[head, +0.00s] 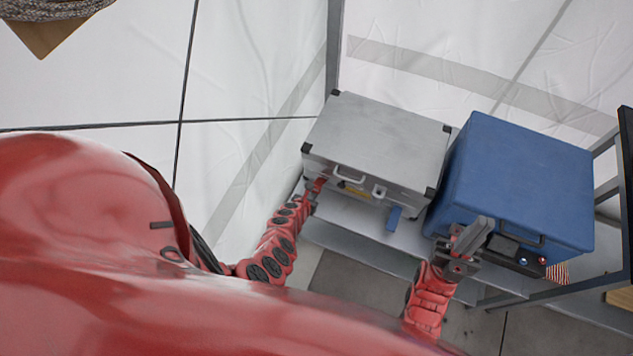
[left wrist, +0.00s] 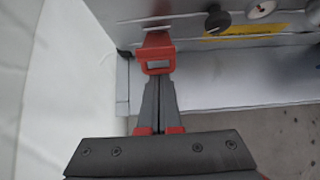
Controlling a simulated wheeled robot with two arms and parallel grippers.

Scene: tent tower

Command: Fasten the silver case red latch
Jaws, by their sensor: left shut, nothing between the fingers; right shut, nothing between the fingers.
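The silver case (head: 375,140) stands on a shelf with its lid down. Its red latch (head: 319,184) is at the left of its front face. In the left wrist view the red latch (left wrist: 157,50) has an open loop at its near end; I cannot tell whether it is hooked. My left gripper (head: 311,199) is shut and empty. In the left wrist view its fingertips (left wrist: 158,82) are right at the latch's loop, touching it or nearly so. My right gripper (head: 482,232) is shut and empty in front of the blue case, away from the silver case.
The blue case (head: 520,170) stands close to the right of the silver case. The metal shelf (head: 345,217) has a bare strip in front. White tent walls are behind.

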